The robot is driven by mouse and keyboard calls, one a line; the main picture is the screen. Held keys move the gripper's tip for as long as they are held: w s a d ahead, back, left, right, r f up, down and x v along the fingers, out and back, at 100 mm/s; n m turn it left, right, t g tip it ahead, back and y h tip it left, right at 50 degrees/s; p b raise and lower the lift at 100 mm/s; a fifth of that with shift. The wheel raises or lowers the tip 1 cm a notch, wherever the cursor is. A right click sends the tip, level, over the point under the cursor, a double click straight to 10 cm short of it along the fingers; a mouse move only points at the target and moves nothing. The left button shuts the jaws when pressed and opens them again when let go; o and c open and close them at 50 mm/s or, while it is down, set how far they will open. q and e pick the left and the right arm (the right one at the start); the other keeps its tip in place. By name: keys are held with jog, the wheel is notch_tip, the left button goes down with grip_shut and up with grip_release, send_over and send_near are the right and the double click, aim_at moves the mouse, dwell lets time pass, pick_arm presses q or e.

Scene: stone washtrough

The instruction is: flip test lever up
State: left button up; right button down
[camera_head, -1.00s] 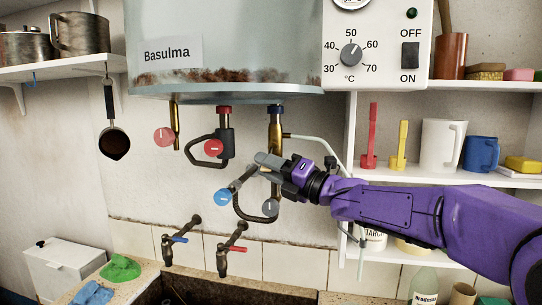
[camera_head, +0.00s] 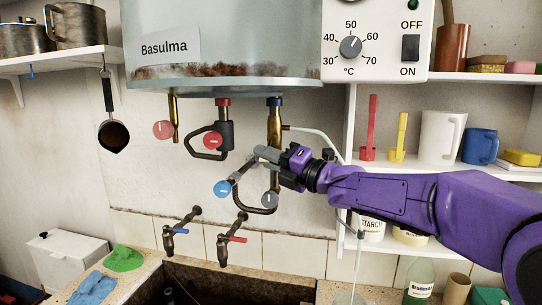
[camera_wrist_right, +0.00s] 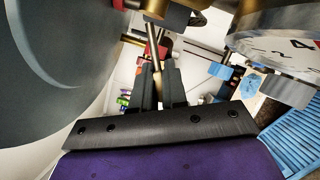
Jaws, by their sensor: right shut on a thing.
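The brass valve fitting (camera_head: 274,122) hangs below the blue collar under the water heater (camera_head: 225,82). My right gripper (camera_head: 262,154) reaches in from the right, in front of this fitting, and its fingers are shut. In the right wrist view, the dark fingers (camera_wrist_right: 159,88) close around a thin metal rod, which I take to be the test lever (camera_wrist_right: 153,42). In the head view the lever is mostly hidden behind the fingers. My left gripper is not in view.
A blue-knobbed valve (camera_head: 223,189) and a grey-knobbed valve (camera_head: 269,199) sit just below the gripper. A red-knobbed valve (camera_head: 212,141) is to its left. Two taps (camera_head: 223,248) are lower, over the stone trough (camera_head: 135,288). Shelves (camera_head: 425,172) stand at the right.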

jog(key=m+p, duration=0.1)
jog(key=r+m+h+p, duration=0.1)
jog(key=m+p, duration=0.1)
jog(key=r+m+p, duration=0.1)
jog(key=p, duration=0.1)
jog(key=shift+s+a+r+h, duration=0.2)
jog(key=shift+s+h, duration=0.1)
jog(key=shift+h, duration=0.1)
jog(key=shift+r+m+g+p, duration=0.15)
jog(key=shift+m+g+p, duration=0.25)
jog(key=shift+m+p, duration=0.75)
jog(key=c, duration=1.2)
grip_release()
jog(key=shift+s, duration=0.1)
jog(key=shift+c, duration=0.2)
jog(key=shift+s+d, duration=0.1)
jog(key=shift+d, duration=0.15)
jog(key=b+v, duration=0.3)
jog(key=v, duration=0.7)
jog(key=shift+r, duration=0.2)
